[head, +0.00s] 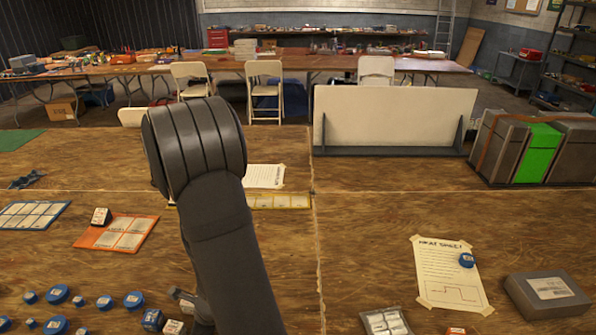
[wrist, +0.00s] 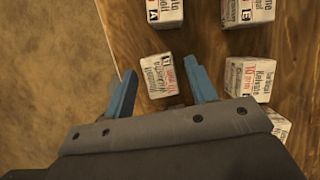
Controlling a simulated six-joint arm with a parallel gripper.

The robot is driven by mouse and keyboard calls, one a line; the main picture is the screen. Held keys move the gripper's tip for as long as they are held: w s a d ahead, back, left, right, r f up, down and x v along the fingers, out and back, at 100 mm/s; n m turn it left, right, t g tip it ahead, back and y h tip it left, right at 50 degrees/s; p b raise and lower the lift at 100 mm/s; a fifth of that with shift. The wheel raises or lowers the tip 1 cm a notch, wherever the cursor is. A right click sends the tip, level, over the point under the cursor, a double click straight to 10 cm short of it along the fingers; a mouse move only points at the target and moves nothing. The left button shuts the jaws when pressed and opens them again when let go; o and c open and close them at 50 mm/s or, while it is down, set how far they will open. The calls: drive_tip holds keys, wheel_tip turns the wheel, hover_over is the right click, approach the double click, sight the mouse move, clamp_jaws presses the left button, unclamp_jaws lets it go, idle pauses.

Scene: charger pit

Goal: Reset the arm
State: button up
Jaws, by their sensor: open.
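My gripper (wrist: 160,68) is open in the wrist view, with its two blue fingers spread apart. A small white printed box (wrist: 159,77) lies on the wood between and just beyond the fingers; I cannot tell how far below them it is. More white printed boxes lie nearby: one at the top (wrist: 160,10), one at the upper right (wrist: 247,10) and one beside the right finger (wrist: 248,79). In the head view, my dark arm rises through the middle and hides most of the gripper's area near the bottom edge.
The wooden table (head: 370,215) has open room right of my arm. Several blue round pieces (head: 57,294) lie at lower left. An orange card (head: 118,233) carries a small box. A taped paper (head: 446,275), a grey box (head: 547,295) and a white panel (head: 393,118) stand right.

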drive_tip(key=shift+a+f, duration=0.25)
drive_tip(key=shift+f, duration=0.4)
drive_tip(key=v, duration=1.2)
drive_tip(key=x, duration=1.2)
drive_tip(key=shift+f, duration=0.15)
drive_tip(key=r, duration=0.5)
drive_tip(key=shift+w+d+r, duration=0.1)
drive_tip(key=shift+d, duration=0.25)
drive_tip(key=w+d+r, duration=0.2)
drive_tip(key=d+r, duration=0.4)
drive_tip(key=d, duration=0.5)
drive_tip(key=w+d+f+n+g, duration=0.2)
drive_tip(key=w+d+n, duration=0.1)
drive_tip(key=w+n, duration=0.4)
drive_tip(key=shift+f+g+h, duration=0.15)
drive_tip(key=shift+g+h, duration=0.15)
drive_tip(key=shift+h, duration=0.1)
